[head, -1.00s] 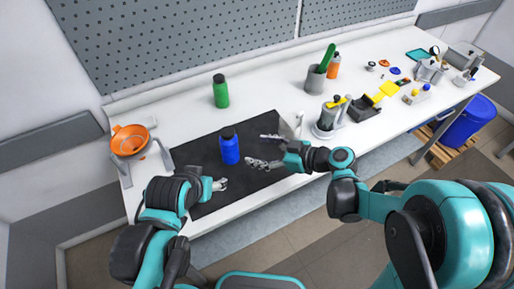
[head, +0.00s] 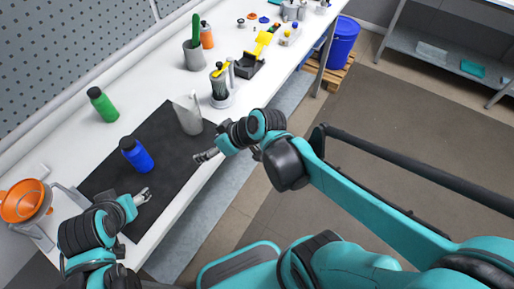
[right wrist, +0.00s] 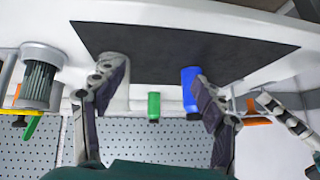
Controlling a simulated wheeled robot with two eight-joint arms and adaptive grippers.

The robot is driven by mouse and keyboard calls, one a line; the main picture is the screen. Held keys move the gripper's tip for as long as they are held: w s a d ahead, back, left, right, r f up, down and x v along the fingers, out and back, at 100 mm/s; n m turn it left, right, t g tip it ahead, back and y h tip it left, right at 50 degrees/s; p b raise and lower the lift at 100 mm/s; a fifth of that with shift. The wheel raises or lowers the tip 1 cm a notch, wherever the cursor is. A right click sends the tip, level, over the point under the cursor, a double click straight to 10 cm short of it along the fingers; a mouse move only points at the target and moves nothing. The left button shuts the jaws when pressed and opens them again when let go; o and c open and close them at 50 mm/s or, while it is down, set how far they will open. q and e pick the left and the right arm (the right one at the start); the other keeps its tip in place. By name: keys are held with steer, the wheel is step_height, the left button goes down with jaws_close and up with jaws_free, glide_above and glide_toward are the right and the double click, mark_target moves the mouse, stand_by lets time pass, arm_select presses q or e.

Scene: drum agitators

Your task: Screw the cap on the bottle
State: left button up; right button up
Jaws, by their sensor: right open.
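The blue bottle (head: 140,158) stands upright on the black mat (head: 178,150). A black cap (head: 127,142) sits on its top; I cannot tell how tightly it is seated. The blue bottle also shows in the right wrist view (right wrist: 189,85), behind the right-hand finger. My right gripper (head: 204,157) is open and empty, above the mat's front right edge, apart from the bottle. Its two spread fingers show in the right wrist view (right wrist: 157,85). My left gripper (head: 143,197) is in front of the bottle near the mat's front edge, apart from it; its finger gap is unclear.
A green bottle (head: 103,106) with a dark cap stands behind the mat. An orange funnel (head: 23,202) on a stand is at the left. Cups, tools and an orange bottle (head: 206,36) stand further along the table.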

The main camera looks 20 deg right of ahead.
steer(key=s+d+r+m+t+h, duration=0.1)
steer(key=s+d+m+h, duration=0.4)
steer(key=d, duration=0.6)
steer(key=shift+s+d+m, duration=0.25)
steer(key=shift+s+m, duration=0.25)
steer(key=shift+s, duration=0.45)
